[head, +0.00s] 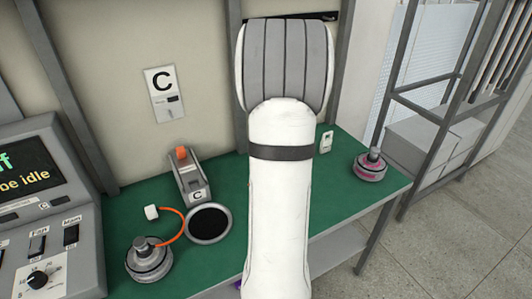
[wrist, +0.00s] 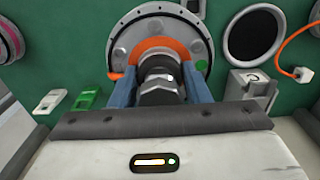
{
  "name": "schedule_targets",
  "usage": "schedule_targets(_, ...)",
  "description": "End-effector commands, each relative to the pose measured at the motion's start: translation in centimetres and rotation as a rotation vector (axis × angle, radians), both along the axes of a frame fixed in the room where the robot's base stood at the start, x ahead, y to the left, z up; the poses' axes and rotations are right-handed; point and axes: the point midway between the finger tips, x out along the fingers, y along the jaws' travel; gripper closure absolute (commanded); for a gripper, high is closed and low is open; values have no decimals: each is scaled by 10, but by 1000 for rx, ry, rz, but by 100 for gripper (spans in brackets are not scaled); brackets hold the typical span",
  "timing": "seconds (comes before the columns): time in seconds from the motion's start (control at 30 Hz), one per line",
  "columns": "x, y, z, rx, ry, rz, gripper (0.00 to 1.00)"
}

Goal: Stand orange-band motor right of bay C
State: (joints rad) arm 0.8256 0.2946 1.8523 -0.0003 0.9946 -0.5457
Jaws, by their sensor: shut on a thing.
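In the wrist view my gripper (wrist: 158,90) has its blue fingers shut on the dark shaft of the orange-band motor (wrist: 125,24). Its wide grey bolted disc and orange band (wrist: 150,46) show beyond the fingers. I cannot tell whether the motor touches the bench. In the head view my white arm hides both motor and gripper. Bay C has a C sign (head: 164,92) on the wall, a C-labelled block (head: 190,180) with an orange top, and a round black pad (head: 209,223). The pad (wrist: 256,36) and block (wrist: 252,90) lie right of the motor in the wrist view.
A grey motor (head: 149,260) with an orange cable (head: 180,222) and white plug (head: 152,212) stands left of the pad. A pink-banded motor (head: 370,166) stands near the bench's right end. A control console (head: 40,200) is at left.

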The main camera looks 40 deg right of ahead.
Motion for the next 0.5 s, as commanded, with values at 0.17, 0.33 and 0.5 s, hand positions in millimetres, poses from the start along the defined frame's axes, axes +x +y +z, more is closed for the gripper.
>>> schedule_targets(0.17,-10,-21,3,-3,-2,-3,100)
schedule_targets(0.33,-19,-40,3,-3,-2,-3,100)
schedule_targets(0.5,-29,-58,3,-3,-2,-3,100)
